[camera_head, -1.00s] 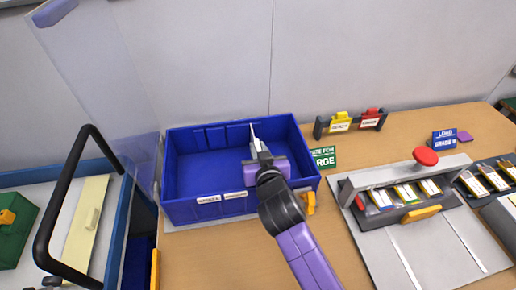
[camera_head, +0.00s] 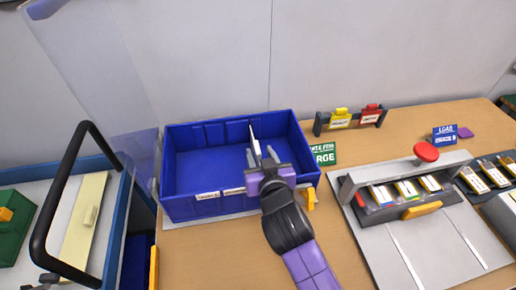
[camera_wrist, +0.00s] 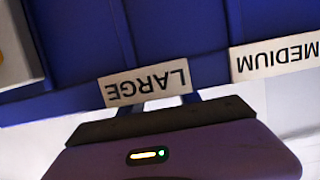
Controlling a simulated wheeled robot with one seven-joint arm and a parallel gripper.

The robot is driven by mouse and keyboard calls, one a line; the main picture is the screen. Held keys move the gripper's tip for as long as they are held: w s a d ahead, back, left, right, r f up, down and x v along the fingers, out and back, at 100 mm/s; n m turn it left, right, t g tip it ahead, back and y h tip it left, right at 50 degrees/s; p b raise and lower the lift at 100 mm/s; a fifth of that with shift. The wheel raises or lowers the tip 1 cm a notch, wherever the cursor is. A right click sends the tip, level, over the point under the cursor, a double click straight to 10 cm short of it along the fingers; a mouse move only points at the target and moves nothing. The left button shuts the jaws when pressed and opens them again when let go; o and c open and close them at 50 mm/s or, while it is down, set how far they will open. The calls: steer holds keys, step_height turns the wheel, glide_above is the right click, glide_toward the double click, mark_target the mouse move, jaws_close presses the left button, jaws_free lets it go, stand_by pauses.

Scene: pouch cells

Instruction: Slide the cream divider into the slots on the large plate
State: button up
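A thin, pale upright piece, which looks like the cream divider (camera_head: 255,143), stands in the blue bin (camera_head: 285,124) toward its right half. My gripper (camera_head: 262,157) is over the bin's front part, on the near side of this piece. Its two fingers are spread, and nothing shows clamped between them. Whether a finger touches the piece I cannot tell. In the wrist view a LARGE label (camera_wrist: 147,85) shows upside down on the bin, close to my gripper. The slots are not distinguishable, and the piece's lower edge is hidden.
A MEDIUM label (camera_wrist: 276,56) is beside the LARGE one. A clear panel and black handle (camera_head: 70,190) stand at left. A press with a red knob (camera_head: 426,152) is at right. A small rack (camera_head: 350,119) with yellow and red tags stands behind.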

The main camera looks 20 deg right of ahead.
steer(key=v, duration=0.3)
steer(key=shift+s+r, duration=0.1)
steer(key=shift+s, duration=0.05)
stand_by(0.4)
